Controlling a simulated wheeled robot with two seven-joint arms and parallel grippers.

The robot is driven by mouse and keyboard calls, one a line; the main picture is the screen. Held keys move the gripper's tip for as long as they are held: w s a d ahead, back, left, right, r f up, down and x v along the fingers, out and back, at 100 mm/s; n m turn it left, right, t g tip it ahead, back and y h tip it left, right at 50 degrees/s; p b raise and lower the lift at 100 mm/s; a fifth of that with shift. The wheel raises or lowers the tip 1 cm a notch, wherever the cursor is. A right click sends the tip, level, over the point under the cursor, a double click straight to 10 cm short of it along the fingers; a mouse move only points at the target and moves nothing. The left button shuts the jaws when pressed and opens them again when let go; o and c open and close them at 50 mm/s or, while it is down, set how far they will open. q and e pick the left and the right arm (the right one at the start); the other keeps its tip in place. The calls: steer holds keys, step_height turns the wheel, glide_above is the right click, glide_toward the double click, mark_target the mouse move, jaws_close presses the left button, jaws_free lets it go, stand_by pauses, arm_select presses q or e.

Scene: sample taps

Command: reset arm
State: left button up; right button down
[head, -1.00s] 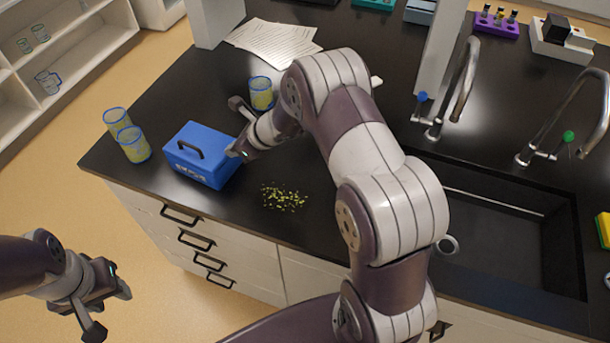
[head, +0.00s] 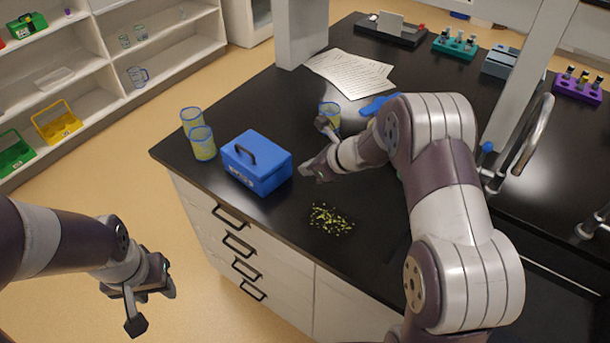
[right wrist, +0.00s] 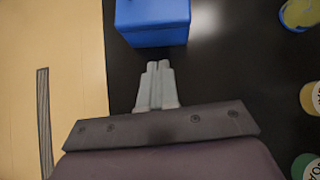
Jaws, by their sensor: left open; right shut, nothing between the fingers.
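My left gripper (head: 152,300) is open and empty, hanging over the floor in front of the bench at lower left. My right gripper (head: 308,170) is shut and empty, just right of a blue lidded box (head: 258,165) with a dark handle on the black bench. In the right wrist view the closed fingers (right wrist: 158,72) point at the blue box (right wrist: 152,22), with a small gap seen between them. The right arm crosses the bench and hides part of its surface.
Two yellowish beakers (head: 203,146) stand left of the box, another (head: 330,112) behind my right gripper. Green-yellow bits (head: 330,219) lie on the bench (head: 270,225). Papers (head: 350,73), a faucet (head: 530,130) and tube racks (head: 455,44) are farther back. Shelves (head: 110,60) stand at left.

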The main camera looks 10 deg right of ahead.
steer(key=w+r+v, duration=0.1)
steer(key=v, duration=0.4)
steer(key=s+f+n+g+h, duration=0.1)
steer(key=s+n+g+h, duration=0.4)
steer(key=s+n, duration=1.7)
steer(key=n+h, duration=0.1)
steer(key=n, duration=0.5)
steer(key=shift+s+a+g, duration=0.3)
steer(key=shift+s, duration=0.1)
